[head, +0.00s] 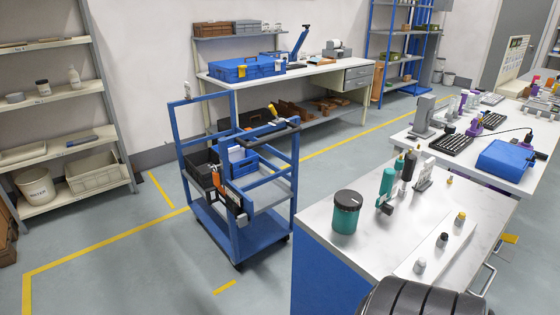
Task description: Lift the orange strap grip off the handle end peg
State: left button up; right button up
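A blue cart (242,246) stands on the floor left of the white-topped bench. Its black handle bar (268,131) runs along the top right side. An orange strap-like piece (233,199) hangs on the cart's front side, beside black and grey items; I cannot tell for sure that it is the strap grip. The handle end peg is too small to make out. Neither of my grippers is in view.
The near bench (328,211) holds a dark green jar (345,212) and several bottles. A black ridged object (425,299) fills the bottom edge. A shelf rack (98,106) stands at left, a workbench (300,72) behind the cart. Floor left of the cart is clear.

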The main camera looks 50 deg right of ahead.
aim_at(216, 177)
jog(key=i+l+z, duration=0.15)
jog(key=z, duration=0.25)
jog(key=i+z, duration=0.6)
jog(key=z, duration=0.25)
jog(key=i+z, duration=0.25)
jog(key=z, duration=0.2)
jog(key=i+j+z, duration=0.2)
jog(key=z, duration=0.2)
